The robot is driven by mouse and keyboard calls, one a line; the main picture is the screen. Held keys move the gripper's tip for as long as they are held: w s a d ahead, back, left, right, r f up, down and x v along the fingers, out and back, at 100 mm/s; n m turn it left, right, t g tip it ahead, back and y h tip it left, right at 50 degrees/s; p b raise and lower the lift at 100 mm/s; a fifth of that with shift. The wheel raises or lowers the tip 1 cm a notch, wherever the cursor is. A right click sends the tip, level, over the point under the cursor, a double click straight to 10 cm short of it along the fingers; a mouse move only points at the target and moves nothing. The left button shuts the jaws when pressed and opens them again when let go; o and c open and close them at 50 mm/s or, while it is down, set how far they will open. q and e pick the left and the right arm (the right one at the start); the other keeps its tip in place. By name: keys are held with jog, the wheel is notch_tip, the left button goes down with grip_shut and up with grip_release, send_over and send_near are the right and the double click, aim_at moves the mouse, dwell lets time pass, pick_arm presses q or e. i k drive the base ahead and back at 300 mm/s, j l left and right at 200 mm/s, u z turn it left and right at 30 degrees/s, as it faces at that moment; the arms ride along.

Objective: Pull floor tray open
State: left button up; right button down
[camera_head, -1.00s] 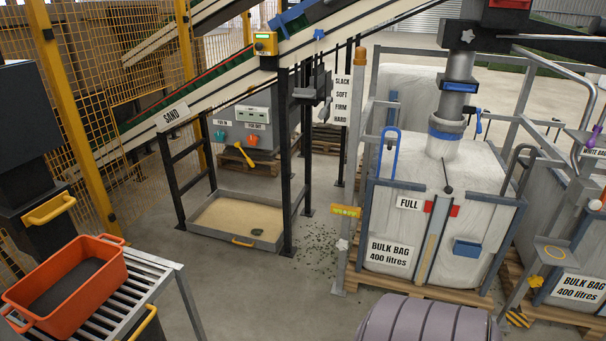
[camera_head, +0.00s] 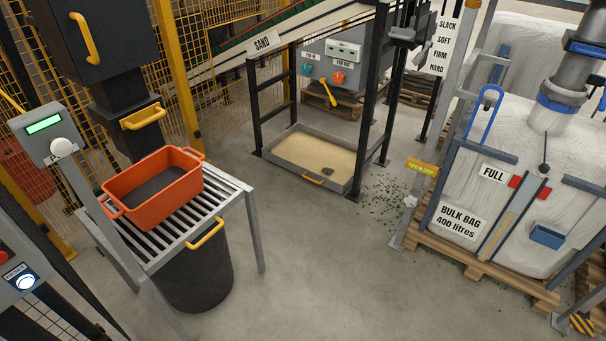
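The floor tray (camera_head: 348,183) is a shallow grey tray filled with pale sand. It sits on the floor under the black frame with the SAND sign (camera_head: 266,42). A yellow handle (camera_head: 320,180) is on its front edge, facing me. I cannot tell how far the tray is pulled out. Neither of my grippers is in view.
An orange tub (camera_head: 153,188) stands on a slatted table (camera_head: 246,190) at left, with a dark bin (camera_head: 196,278) below. The bulk bag (camera_head: 500,210) on a pallet (camera_head: 470,262) is at right. Dark crumbs (camera_head: 395,198) lie beside the tray. The floor between is clear.

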aim_at(304, 150)
jog(key=i+l+u, duration=0.2)
jog(key=i+l, duration=0.35)
jog(key=i+l+u, duration=0.15)
jog(key=i+l, duration=0.4)
jog(key=l, duration=0.15)
jog(key=i+l+u, duration=0.25)
jog(key=l+u, duration=0.2)
jog(key=i+l+u, duration=0.8)
jog(key=k+j, duration=0.05)
jog(key=k, duration=0.05)
